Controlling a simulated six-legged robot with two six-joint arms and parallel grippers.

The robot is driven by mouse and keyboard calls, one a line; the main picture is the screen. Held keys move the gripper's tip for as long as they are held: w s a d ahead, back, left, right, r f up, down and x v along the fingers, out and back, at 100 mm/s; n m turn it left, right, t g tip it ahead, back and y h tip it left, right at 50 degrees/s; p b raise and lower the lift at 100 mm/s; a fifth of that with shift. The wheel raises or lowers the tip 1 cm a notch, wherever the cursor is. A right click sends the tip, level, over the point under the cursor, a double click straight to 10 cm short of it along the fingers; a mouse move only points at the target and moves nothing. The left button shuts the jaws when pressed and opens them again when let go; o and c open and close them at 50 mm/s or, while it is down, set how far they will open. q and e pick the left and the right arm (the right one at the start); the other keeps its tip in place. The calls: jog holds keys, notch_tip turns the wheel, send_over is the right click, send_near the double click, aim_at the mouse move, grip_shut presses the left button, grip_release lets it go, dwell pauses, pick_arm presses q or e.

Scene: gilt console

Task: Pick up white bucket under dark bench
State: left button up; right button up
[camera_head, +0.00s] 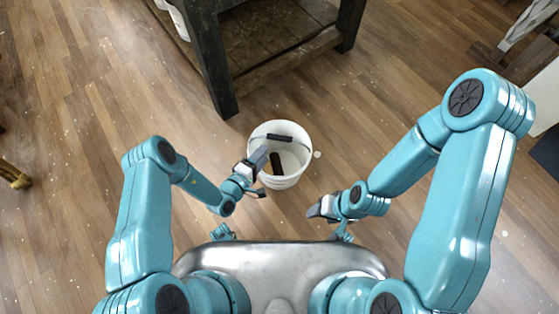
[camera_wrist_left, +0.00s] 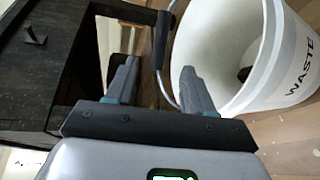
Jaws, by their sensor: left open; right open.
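The white bucket (camera_head: 288,181) stands upright on the floor in front of the dark bench (camera_head: 210,60), not beneath it in the head view. In the left wrist view the bucket (camera_wrist_left: 283,62) shows the word WASTE and a wire handle with a dark grip (camera_wrist_left: 163,38). My left gripper (camera_head: 262,175) is open at the bucket's left side, overlapping its rim. In the left wrist view its fingers (camera_wrist_left: 157,78) are apart, with the handle wire seen between them; contact cannot be told. My right gripper (camera_head: 322,209) is open and empty, right of the bucket and nearer me.
The bench has a low dark shelf (camera_head: 268,40) and thick legs behind the bucket. A dark piece (camera_head: 276,163) shows within the bucket's opening. A gold furniture foot (camera_head: 14,175) is at the far left. Wooden floor (camera_head: 60,110) is clear on the left.

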aim_at(279, 136)
pick_arm(q)
jog(key=b+x, duration=0.4)
jog(key=x, duration=0.5)
jog(key=shift+w+d+f, duration=0.25)
jog(key=shift+w, duration=0.05)
jog(key=shift+w+d, duration=0.1)
jog(key=shift+w, duration=0.2)
jog(key=shift+r, duration=0.15)
grip_shut()
